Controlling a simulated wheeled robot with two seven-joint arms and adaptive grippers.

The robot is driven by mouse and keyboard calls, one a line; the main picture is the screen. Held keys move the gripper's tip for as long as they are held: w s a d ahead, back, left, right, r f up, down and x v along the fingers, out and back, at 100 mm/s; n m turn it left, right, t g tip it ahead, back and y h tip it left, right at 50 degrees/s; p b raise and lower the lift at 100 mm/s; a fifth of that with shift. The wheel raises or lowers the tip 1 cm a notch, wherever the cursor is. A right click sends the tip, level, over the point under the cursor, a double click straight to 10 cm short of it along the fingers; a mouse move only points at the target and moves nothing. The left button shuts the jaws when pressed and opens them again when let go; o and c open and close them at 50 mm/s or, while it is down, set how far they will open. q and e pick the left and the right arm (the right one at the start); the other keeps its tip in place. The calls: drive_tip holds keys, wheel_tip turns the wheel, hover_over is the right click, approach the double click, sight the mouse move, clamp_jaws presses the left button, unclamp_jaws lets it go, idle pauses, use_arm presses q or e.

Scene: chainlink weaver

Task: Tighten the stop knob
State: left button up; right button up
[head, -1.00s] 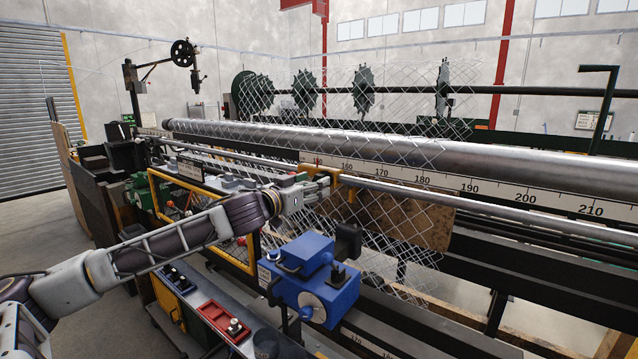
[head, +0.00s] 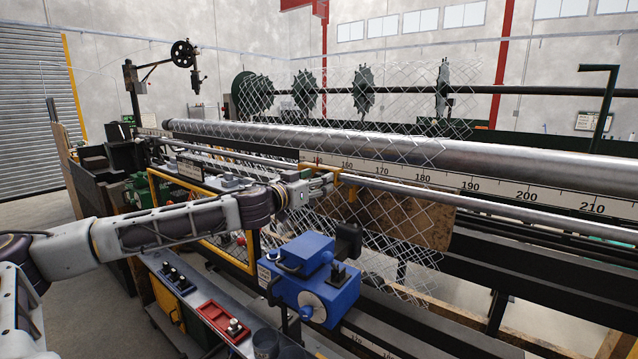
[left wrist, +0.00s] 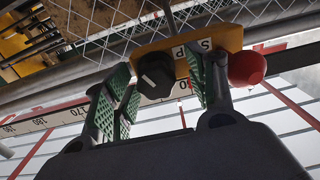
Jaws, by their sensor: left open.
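The yellow stop bracket (left wrist: 212,42) shows in the left wrist view with part of its lettering visible. It also shows on the rail in the head view (head: 347,186). A dark faceted stop knob (left wrist: 155,76) sits at the bracket's left part. My left gripper (left wrist: 160,82) is open, with one green-padded finger on each side of the knob in the picture. I cannot tell whether either pad touches it. In the head view, my left gripper (head: 322,184) is at the bracket, and the knob cannot be made out. My right gripper is not in view.
A red ball (left wrist: 247,68) is close beside the right finger. Wire mesh (head: 385,240) hangs around the bracket. A numbered scale (head: 480,187) runs along the rail. A blue machine unit (head: 312,278) stands below and in front of my left gripper.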

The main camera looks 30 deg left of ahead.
use_arm(q)
drive_tip(key=shift+w+d, duration=0.25)
drive_tip(key=shift+w, duration=0.1)
idle(0.4)
drive_tip(key=c, duration=1)
drive_tip(key=shift+c, duration=0.2)
